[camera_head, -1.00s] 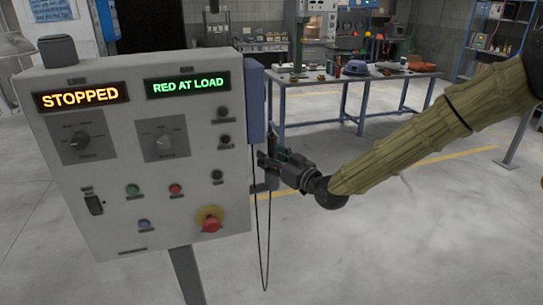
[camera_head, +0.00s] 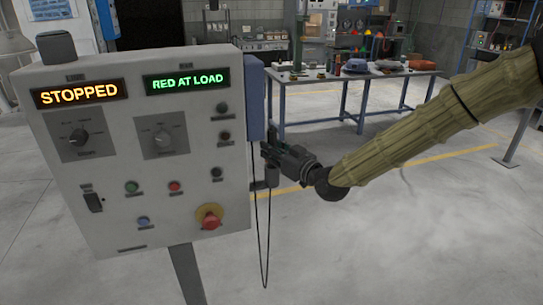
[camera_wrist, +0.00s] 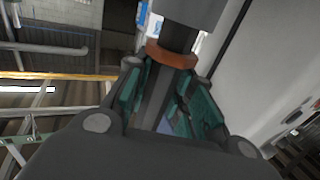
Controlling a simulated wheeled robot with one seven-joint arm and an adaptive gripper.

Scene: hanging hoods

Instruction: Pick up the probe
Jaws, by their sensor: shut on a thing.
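The probe (camera_wrist: 158,100) shows in the wrist view as a dark stem between the green finger pads, below an orange-brown ring and a grey cylinder at the top. My gripper (camera_wrist: 168,92) is shut on the dark stem. In the head view my gripper (camera_head: 268,157) is at the right side of the grey control box, just below the blue-grey case on its edge. A small grey cylinder (camera_head: 272,177) shows just under the fingers there. The fingers hide most of the probe in the head view, and I cannot tell whether it still touches a holder.
The control box (camera_head: 130,225) stands on a post, with knobs, buttons and displays reading STOPPED and RED AT LOAD. A black cable (camera_head: 266,250) hangs in a loop beside it. A workbench (camera_head: 350,77) with tools stands behind. The floor at the lower right is clear.

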